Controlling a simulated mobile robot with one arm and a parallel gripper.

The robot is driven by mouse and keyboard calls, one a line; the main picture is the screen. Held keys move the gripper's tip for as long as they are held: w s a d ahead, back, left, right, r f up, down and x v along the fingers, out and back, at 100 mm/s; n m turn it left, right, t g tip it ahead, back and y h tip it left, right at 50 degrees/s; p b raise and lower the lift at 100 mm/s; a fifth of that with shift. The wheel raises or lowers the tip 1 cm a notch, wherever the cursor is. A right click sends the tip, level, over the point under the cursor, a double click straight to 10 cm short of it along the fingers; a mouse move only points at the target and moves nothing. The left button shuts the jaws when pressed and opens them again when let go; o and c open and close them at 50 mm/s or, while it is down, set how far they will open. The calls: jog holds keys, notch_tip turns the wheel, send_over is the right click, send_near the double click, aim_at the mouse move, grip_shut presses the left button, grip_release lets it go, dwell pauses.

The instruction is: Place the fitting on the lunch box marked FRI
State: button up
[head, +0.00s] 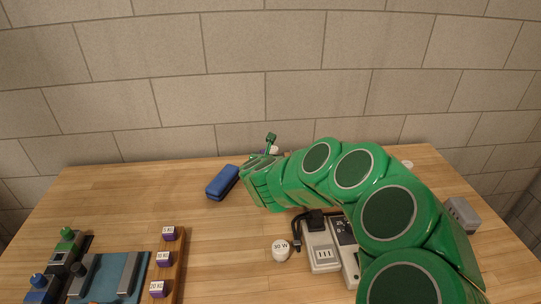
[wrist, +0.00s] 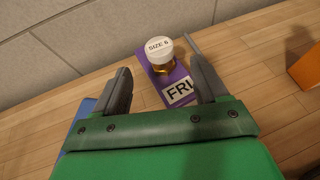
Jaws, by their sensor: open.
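The fitting (wrist: 160,58), gold-coloured with a white cap reading "SIZE 6", stands upright on the far part of the purple lunch box (wrist: 172,82) in the wrist view. The box's white label reads "FRI", partly cut off by my right finger. My gripper (wrist: 158,58) is open, with one finger on each side of the fitting and a visible gap to both. In the head view my gripper (head: 268,147) is at the back of the table near the wall, and my arm hides most of the box and fitting.
A blue case (head: 222,183) lies just left of my gripper. A white "30 W" bulb (head: 281,251) and a power strip (head: 322,256) are nearer the front. Purple weight blocks (head: 163,258) stand in a wooden holder at left. An orange object (wrist: 307,70) is at right in the wrist view.

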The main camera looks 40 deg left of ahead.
jog(key=shift+v, duration=2.1)
